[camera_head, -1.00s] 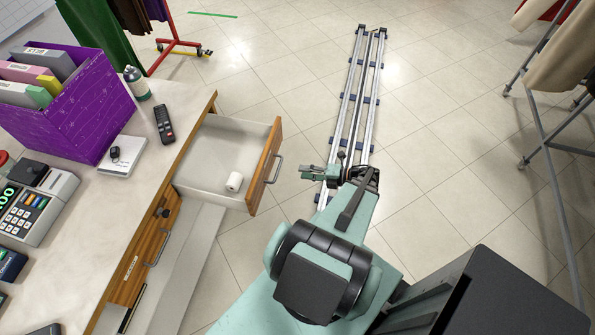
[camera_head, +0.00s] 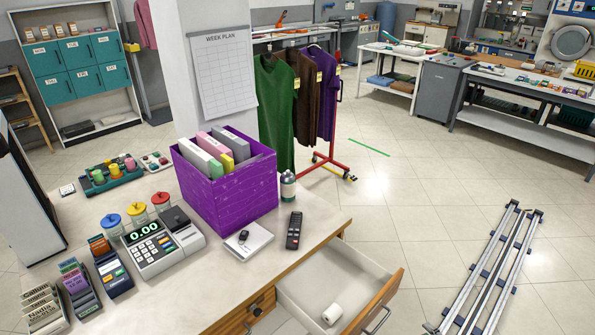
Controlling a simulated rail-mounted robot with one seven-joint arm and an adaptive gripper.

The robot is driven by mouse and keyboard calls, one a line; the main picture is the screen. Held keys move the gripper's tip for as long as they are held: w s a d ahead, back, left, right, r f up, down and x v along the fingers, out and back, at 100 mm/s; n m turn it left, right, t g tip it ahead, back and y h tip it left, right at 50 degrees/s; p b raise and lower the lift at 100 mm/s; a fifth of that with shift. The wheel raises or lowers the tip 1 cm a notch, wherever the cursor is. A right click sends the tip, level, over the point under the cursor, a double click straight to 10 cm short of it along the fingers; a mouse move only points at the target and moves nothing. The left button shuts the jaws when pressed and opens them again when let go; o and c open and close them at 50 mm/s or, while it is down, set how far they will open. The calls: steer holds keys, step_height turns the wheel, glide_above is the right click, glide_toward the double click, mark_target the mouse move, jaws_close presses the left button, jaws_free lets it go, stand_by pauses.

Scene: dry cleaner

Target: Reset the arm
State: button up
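My gripper is out of view in the head camera now, and so is nearly all of my arm. The rail (camera_head: 492,268) lies on the floor at the lower right. The counter drawer (camera_head: 391,292) is pulled open at the bottom of the view, with a small white roll (camera_head: 332,313) lying inside it. Whether my gripper is open or shut, or holds anything, does not show.
The counter (camera_head: 205,293) bears a purple file box (camera_head: 246,196), a cash register (camera_head: 150,245), a black remote (camera_head: 294,230) and a bottle (camera_head: 288,186). A garment rack (camera_head: 327,157) stands behind it. Tiled floor (camera_head: 410,215) is clear between counter and rail.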

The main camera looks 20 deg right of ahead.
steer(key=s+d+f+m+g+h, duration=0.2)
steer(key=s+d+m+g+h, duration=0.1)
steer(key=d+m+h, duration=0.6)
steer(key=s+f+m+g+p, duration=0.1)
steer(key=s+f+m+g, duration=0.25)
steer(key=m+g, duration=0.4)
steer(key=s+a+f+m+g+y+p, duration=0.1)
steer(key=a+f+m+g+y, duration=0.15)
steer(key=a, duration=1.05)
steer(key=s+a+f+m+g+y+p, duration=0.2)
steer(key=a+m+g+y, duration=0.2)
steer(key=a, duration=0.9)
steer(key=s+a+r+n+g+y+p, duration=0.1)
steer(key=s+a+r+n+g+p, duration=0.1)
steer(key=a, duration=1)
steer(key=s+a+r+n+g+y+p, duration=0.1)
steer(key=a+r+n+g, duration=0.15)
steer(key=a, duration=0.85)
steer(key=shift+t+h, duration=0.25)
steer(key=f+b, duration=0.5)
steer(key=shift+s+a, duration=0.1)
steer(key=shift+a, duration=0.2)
